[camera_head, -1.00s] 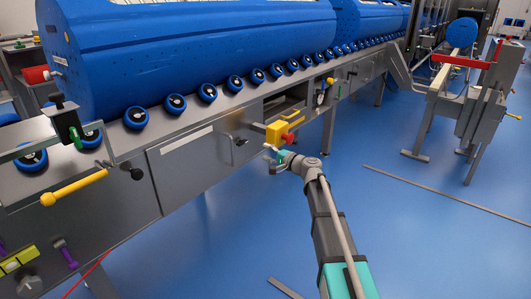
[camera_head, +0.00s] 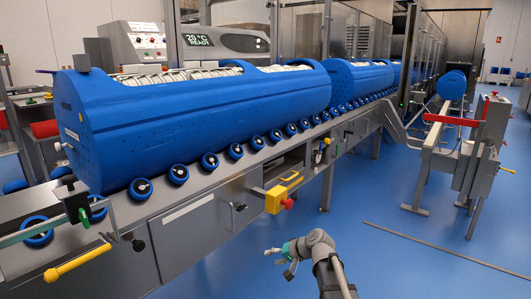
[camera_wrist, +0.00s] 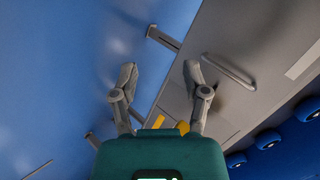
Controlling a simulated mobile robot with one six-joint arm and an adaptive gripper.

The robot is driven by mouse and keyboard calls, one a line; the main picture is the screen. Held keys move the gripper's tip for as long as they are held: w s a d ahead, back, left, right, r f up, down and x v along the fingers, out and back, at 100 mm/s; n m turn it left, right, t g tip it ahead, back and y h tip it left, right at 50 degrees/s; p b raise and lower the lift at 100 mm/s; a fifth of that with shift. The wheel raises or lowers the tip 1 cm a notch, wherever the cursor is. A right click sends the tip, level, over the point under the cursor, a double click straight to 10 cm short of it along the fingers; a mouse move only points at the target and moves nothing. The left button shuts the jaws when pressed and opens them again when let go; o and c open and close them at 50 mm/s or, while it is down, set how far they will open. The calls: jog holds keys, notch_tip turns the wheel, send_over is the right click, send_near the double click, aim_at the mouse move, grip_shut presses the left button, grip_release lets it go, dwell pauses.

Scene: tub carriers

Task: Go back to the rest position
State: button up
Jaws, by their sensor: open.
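My gripper (camera_head: 277,254) is at the lower middle of the head view, in front of the grey machine bench and apart from it. In the wrist view my gripper (camera_wrist: 158,80) shows two grey fingers spread wide with nothing between them. Blue floor and the bench's grey side lie beyond the fingers. My arm comes up from the bottom edge of the head view, bent at the wrist.
Blue tub carriers (camera_head: 200,120) lie along the bench (camera_head: 200,222) on blue rollers. A yellow box with a red knob (camera_head: 277,198) juts from the bench near my gripper. A grey stand with a red bar (camera_head: 452,120) is at right. Blue floor (camera_head: 400,262) between is mostly clear.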

jog(key=s+d+r+n+g+h+p, duration=0.1)
jog(key=s+d+g+h+p, duration=0.1)
jog(key=s+d+h+p, duration=0.45)
jog(key=s+d+r+n+g+h+p, duration=0.1)
jog(key=s+d+g+h, duration=0.2)
jog(key=s+d, duration=0.75)
jog(key=s+a+r+p, duration=0.1)
jog(key=r+p, duration=1.7)
jog(key=s+a+r+p, duration=0.1)
jog(key=a+r+p, duration=0.1)
jog(key=r+p, duration=1.6)
jog(key=shift+s+r+p, duration=0.15)
jog(key=shift+r+p, duration=0.15)
jog(key=shift+p, duration=0.5)
